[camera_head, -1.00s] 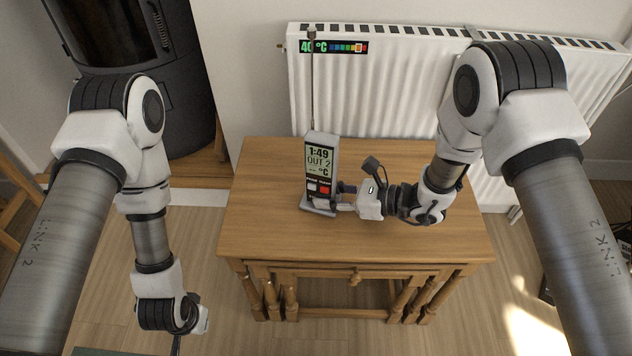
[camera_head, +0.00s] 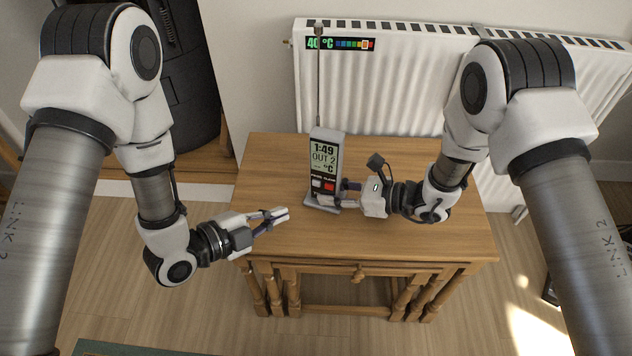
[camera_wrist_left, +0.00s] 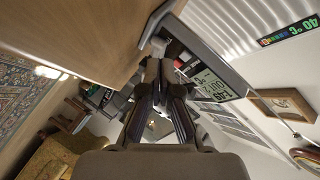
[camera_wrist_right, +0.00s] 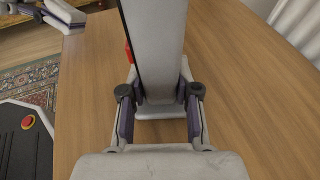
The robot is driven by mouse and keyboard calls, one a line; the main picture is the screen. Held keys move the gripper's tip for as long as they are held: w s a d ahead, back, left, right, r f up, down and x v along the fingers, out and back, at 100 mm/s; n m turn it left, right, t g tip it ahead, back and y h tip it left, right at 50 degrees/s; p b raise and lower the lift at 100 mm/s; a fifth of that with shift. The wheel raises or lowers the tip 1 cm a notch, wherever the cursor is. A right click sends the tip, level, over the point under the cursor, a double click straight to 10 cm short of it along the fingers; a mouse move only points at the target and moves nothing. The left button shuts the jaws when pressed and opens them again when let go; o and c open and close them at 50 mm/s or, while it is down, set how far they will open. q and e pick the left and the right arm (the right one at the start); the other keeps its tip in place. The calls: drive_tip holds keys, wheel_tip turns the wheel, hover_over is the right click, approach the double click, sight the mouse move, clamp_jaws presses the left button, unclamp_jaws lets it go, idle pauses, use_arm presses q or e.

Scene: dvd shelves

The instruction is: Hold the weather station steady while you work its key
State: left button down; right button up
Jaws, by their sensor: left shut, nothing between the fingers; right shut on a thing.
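The weather station (camera_head: 324,158) stands upright on the wooden table, its display reading 1:49 and OUT 2. Below the display are a red key (camera_head: 329,187) and a dark key (camera_head: 317,183) beside it. My right gripper (camera_head: 340,195) is shut on the lower part of the station from the right; the right wrist view shows its fingers (camera_wrist_right: 160,100) on either side of the body (camera_wrist_right: 157,40). My left gripper (camera_head: 284,214) is shut and empty, left of the station's base and apart from it. In the left wrist view the station (camera_wrist_left: 210,62) shows beyond the fingertips.
The table (camera_head: 400,240) is otherwise bare. A white radiator (camera_head: 410,90) with a colour temperature strip (camera_head: 341,43) stands behind it. The station's thin antenna (camera_head: 318,80) rises in front of the radiator. A dark stove (camera_head: 185,100) stands at the back left.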

use_arm(q)
drive_tip(key=s+d+r+m+g+h, duration=0.1)
drive_tip(key=s+d+m+g+h, duration=0.1)
drive_tip(key=s, duration=0.3)
drive_tip(key=shift+d+r+m+h, duration=0.4)
drive_tip(key=shift+d+h, duration=0.1)
drive_tip(key=shift+d, duration=0.25)
drive_tip(key=shift+w, duration=0.1)
approach(325, 188)
drive_tip(key=shift+s+d+x, duration=0.1)
drive_tip(key=shift+s+x, duration=0.1)
drive_tip(key=shift+x, duration=1.15)
drive_tip(key=shift+s+d+x, duration=0.1)
drive_tip(key=shift+s+x, duration=0.1)
drive_tip(key=shift+x, duration=1.15)
drive_tip(key=shift+w+d+f, duration=0.1)
drive_tip(key=shift+w, duration=0.25)
drive_tip(key=shift+w+d, duration=0.1)
drive_tip(key=shift+w, duration=0.25)
drive_tip(key=shift+s+a, duration=0.2)
drive_tip(key=shift+s, duration=0.55)
